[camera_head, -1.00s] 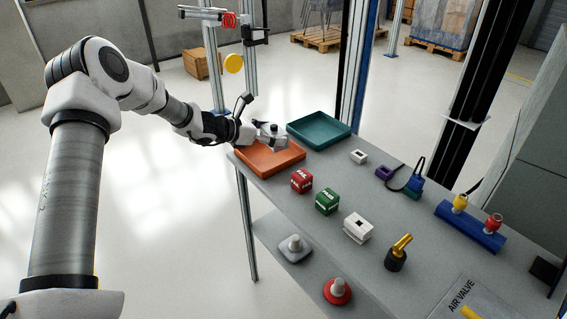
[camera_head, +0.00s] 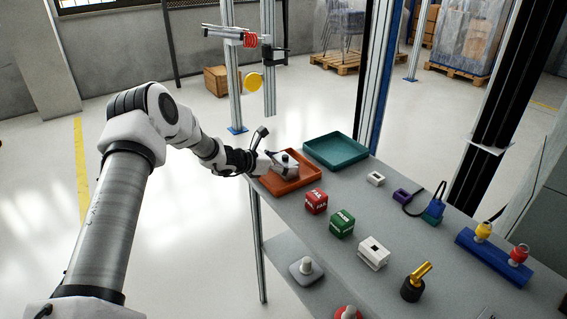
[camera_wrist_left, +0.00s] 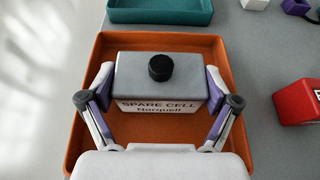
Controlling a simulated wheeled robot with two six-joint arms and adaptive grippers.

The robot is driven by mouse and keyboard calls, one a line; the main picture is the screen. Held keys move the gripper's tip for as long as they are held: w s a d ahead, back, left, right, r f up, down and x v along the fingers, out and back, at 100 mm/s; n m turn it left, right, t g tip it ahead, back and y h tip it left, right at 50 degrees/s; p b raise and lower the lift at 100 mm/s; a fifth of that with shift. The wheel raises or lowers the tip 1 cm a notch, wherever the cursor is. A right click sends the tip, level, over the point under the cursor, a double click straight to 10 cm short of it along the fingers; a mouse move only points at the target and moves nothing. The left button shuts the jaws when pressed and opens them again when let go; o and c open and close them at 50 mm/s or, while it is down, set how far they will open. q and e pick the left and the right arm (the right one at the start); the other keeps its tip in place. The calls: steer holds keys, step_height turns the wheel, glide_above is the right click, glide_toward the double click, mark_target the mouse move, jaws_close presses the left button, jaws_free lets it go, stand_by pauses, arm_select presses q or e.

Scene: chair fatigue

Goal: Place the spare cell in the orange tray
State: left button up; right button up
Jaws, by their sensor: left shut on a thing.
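The spare cell (camera_wrist_left: 160,98) is a grey block with a black knob on top and its name printed on the near face. My left gripper (camera_wrist_left: 158,84) is shut on it, one finger on each side. In the wrist view the cell lies within the outline of the orange tray (camera_wrist_left: 233,130). I cannot tell whether it touches the tray floor. In the head view the left gripper (camera_head: 278,163) and the cell (camera_head: 288,167) are at the orange tray (camera_head: 294,185), at the table's far left corner. My right gripper is not in view.
A teal tray (camera_head: 336,147) stands just behind the orange one. Red (camera_head: 316,201) and green (camera_head: 342,223) cubes, white blocks (camera_head: 373,252), a brass-topped black part (camera_head: 414,284) and a blue valve bar (camera_head: 494,257) stand on the grey table. A lower shelf holds two knobbed pieces.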

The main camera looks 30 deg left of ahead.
arm_select(q)
steer(key=o, duration=1.4)
steer(key=shift+o, duration=0.2)
steer(key=shift+s+r, duration=0.15)
steer(key=p+v, duration=0.1)
steer(key=v, duration=1)
steer(key=shift+s+r+p, duration=0.2)
steer(key=shift+s+p, duration=0.1)
steer(key=shift+p, duration=0.05)
steer(key=shift+a, duration=0.15)
